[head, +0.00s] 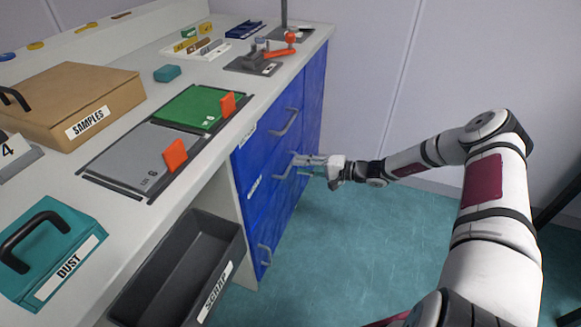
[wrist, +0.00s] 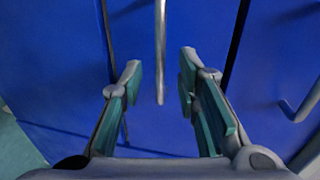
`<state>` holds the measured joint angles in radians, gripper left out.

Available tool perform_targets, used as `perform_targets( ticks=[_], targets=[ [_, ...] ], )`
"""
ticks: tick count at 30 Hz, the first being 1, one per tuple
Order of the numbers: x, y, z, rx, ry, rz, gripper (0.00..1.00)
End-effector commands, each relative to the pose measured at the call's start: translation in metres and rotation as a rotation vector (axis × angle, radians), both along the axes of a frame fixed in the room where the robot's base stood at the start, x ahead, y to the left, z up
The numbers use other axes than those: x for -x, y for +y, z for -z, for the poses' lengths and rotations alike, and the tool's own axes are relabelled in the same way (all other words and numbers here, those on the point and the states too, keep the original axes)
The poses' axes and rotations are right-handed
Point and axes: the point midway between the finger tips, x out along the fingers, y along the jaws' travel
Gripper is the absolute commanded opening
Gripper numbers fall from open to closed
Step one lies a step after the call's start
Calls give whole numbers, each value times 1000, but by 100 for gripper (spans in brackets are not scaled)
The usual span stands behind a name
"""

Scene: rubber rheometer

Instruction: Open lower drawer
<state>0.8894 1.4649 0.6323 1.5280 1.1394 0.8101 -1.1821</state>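The blue drawer cabinet (head: 266,165) stands under the right end of the white counter. It carries a top handle (head: 287,122), a middle handle (head: 284,172) and a low handle (head: 265,255). The drawer fronts look flush. My gripper (head: 308,161) is at the middle handle, with its fingers pointing at the cabinet. In the wrist view my gripper (wrist: 160,75) is open, and a grey handle bar (wrist: 160,40) shows between the two fingers, with gaps on both sides. Another handle (wrist: 297,108) is at the right edge of that view.
A dark scrap bin (head: 190,265) stands left of the cabinet. The counter (head: 190,165) holds a samples box (head: 85,95), a teal dust box (head: 60,250), and grey and green plates. The teal floor (head: 350,240) right of the cabinet is clear.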

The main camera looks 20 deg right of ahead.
Motion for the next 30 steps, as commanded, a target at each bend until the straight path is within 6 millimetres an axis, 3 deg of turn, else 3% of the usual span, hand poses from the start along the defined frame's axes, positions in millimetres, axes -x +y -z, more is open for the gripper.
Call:
perform_targets(
  ticks=[3,9,21,25,30],
  targets=[
    [-12,17,6,-1,0,-2,30],
    [-25,34,10,-1,-1,0,30],
    [-28,39,10,0,0,0,30],
    [-28,39,10,0,0,0,0],
    [-28,38,10,0,0,0,0]
  ],
)
